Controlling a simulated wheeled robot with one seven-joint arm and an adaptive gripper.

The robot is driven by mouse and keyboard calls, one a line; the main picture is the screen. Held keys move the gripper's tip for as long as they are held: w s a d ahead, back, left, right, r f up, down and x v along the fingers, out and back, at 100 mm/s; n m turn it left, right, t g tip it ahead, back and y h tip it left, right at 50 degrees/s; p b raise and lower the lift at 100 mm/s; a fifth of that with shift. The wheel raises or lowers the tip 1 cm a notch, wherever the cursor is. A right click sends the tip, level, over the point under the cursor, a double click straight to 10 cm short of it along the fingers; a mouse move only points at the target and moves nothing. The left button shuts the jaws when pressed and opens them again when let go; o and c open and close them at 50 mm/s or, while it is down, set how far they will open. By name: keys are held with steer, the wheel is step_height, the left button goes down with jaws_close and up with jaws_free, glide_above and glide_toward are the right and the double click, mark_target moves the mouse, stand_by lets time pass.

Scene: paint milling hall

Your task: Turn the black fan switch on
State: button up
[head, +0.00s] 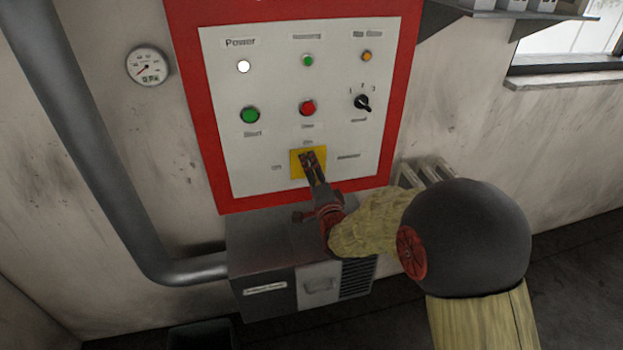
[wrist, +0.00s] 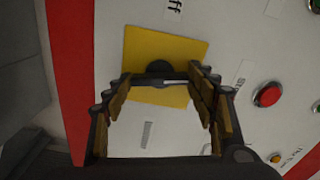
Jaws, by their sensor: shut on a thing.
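The black fan switch (wrist: 158,67) sits on a yellow plate (head: 295,170) low on the white control panel. In the wrist view the yellow plate (wrist: 190,50) shows around it, and a pale edge crosses between the fingertips. My gripper (head: 312,164) reaches up to the plate from the lower right, and its fingers cover the switch in the head view. In the wrist view my gripper (wrist: 162,80) has one finger on each side of the switch and is shut on it. The switch's exact angle is hard to read.
The panel also carries a green button (head: 250,115), a red button (head: 308,108), a black selector knob (head: 362,102) and small lamps above. A grey cabinet (head: 265,250) stands below the panel. A pipe (head: 95,150) and a gauge (head: 147,66) are at the left.

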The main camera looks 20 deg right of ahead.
steer(key=shift+m+b, duration=0.95)
steer(key=shift+m, duration=0.35)
steer(key=o, duration=1.2)
steer(key=shift+c, duration=0.2)
steer(key=s, duration=1.2)
